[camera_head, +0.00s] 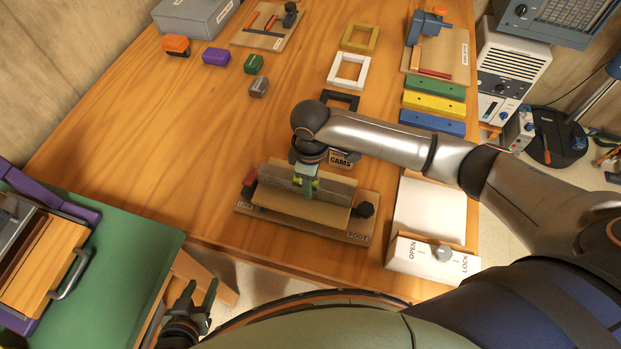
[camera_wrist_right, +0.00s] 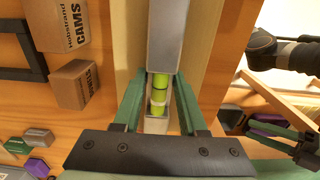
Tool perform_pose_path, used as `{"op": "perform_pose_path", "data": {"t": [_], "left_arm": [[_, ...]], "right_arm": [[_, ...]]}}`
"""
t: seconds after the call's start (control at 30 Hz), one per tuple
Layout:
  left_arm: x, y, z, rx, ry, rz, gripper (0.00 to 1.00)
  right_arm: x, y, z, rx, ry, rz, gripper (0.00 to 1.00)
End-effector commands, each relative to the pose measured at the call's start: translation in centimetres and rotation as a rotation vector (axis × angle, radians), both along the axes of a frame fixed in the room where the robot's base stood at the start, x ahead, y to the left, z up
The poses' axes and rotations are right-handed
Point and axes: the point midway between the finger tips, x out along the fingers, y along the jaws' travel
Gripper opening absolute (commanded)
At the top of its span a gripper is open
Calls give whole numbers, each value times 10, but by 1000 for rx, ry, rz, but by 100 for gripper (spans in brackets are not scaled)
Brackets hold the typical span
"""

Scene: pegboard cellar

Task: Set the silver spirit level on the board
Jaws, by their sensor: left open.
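The silver spirit level (camera_head: 333,188) is a long grey bar with yellow-green vials (camera_wrist_right: 159,90). It lies lengthwise over the wooden board (camera_head: 270,216), which has a red block at one end, a dark knob at the other and a FOOT label. Whether the level rests on the board or hangs just above it, I cannot tell. My right gripper (camera_head: 305,186) reaches down onto the level's middle; in the right wrist view its green fingers (camera_wrist_right: 160,78) close on both sides of it. My left gripper (camera_head: 198,296) is open and empty, in front of the table edge.
A CAMS box (camera_head: 343,159) stands close behind the board. A white OPEN/LOCK unit (camera_head: 432,255) is to its right. Frames (camera_head: 349,71) and coloured bars (camera_head: 433,105) lie farther back. A green surface (camera_head: 110,262) is at left. The table's left middle is clear.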

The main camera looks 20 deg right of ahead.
Motion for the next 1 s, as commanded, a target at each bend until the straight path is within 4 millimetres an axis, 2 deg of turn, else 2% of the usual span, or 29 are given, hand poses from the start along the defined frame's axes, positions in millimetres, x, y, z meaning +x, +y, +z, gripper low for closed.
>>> {"op": "perform_pose_path", "data": {"t": [0.03,0.23,0.57,0.67,1.0], "left_arm": [[0,0,0,0,0,0,50],[0,0,0,0,-1,0,50],[1,0,-1,0,-1,0,50],[1,0,1,0,-1,0,50],[1,0,6,0,-1,0,50]], "right_arm": [[0,0,0,0,0,0,47],[0,0,0,-1,1,0,69],[0,0,5,0,-1,0,69],[1,0,19,1,-3,0,69],[1,1,92,1,-3,1,69]]}}
